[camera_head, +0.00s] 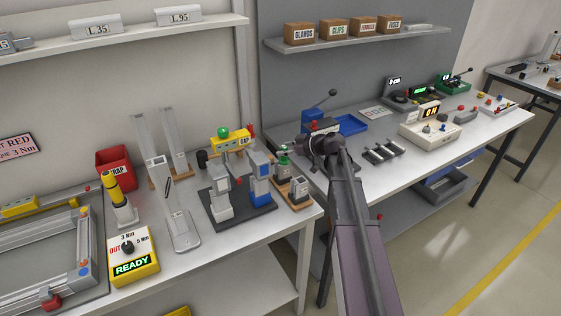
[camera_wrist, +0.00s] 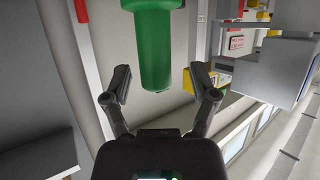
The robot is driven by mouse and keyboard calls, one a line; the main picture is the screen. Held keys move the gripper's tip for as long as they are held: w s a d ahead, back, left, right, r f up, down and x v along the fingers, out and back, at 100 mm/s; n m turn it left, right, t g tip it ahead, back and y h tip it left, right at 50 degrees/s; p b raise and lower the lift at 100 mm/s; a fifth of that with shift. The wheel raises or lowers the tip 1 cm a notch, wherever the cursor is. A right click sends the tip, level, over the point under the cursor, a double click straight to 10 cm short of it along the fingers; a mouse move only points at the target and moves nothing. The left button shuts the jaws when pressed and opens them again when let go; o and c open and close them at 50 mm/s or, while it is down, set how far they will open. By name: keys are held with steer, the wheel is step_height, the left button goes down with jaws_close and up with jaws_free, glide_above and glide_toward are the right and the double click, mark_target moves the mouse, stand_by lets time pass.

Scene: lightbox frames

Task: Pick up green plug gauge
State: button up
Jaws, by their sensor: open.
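The green plug gauge (camera_wrist: 155,48) fills the upper middle of the wrist view as a thick green cylinder with a wider collar. Its upper end is cut off by the frame edge. My gripper (camera_wrist: 159,82) is open, with one finger on each side of the gauge's lower end in the picture. Gaps show on both sides, and no contact is visible. In the head view, a small green part (camera_head: 284,150) shows at the right end of the near bench, just left of my gripper (camera_head: 305,148). The fingers are too small to make out there.
A dark fixture (camera_head: 240,214) with grey and blue posts stands left of my gripper. A small stand with a grey block (camera_head: 299,190) is close below. A shelf (camera_head: 350,42) hangs behind.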

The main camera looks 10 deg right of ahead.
stand_by(0.4)
jaws_close()
steer(key=shift+r, duration=0.1)
step_height(320, 180, up, 10)
steer(key=p, duration=1)
stand_by(0.8)
